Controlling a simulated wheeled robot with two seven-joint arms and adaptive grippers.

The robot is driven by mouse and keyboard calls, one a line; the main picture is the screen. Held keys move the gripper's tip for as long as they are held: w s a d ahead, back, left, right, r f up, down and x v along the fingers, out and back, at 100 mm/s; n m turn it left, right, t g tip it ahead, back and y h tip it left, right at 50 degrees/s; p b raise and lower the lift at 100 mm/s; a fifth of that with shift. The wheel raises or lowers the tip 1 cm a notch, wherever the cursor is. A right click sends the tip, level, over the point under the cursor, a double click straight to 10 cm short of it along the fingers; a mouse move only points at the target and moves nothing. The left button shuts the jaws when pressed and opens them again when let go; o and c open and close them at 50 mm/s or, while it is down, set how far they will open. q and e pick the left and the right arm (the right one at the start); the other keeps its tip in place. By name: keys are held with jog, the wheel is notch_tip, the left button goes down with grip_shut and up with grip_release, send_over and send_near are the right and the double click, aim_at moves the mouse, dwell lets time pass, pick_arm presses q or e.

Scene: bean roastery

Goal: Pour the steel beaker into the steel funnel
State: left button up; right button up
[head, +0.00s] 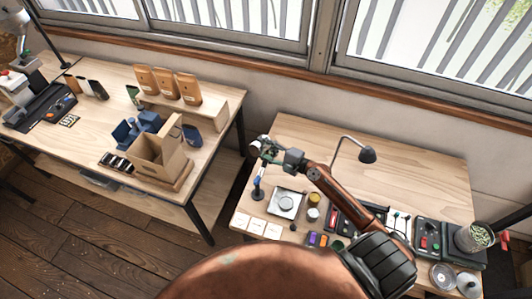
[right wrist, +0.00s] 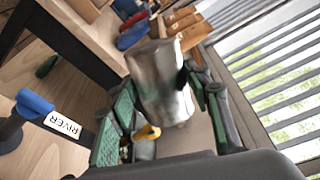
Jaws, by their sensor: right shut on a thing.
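My right gripper (head: 266,150) is shut on the steel beaker (head: 256,146), held in the air above the left part of the right-hand table. In the right wrist view the beaker (right wrist: 160,85) is a shiny, plain cylinder between the green-padded fingers (right wrist: 160,118), leaning in that picture. Its contents are hidden. I cannot make out the steel funnel for certain in either view. A blue-topped dark stand (head: 258,187) is below the gripper; it also shows in the right wrist view (right wrist: 33,103), beside a "RIVER" label. My left gripper is not in view.
A silver square scale (head: 286,203), small jars (head: 314,199) and white cards (head: 275,231) are on the right-hand table. A lamp (head: 367,154) stands behind my arm. A bean-filled jar (head: 472,239) is at far right. A cardboard box (head: 158,158) is on the left table.

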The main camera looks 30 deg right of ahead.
jog(key=shift+w+d+r+m, duration=0.2)
jog(key=shift+d+r+m, duration=0.15)
jog(key=shift+m, duration=0.45)
dwell(1.9)
jog(key=shift+f, duration=0.1)
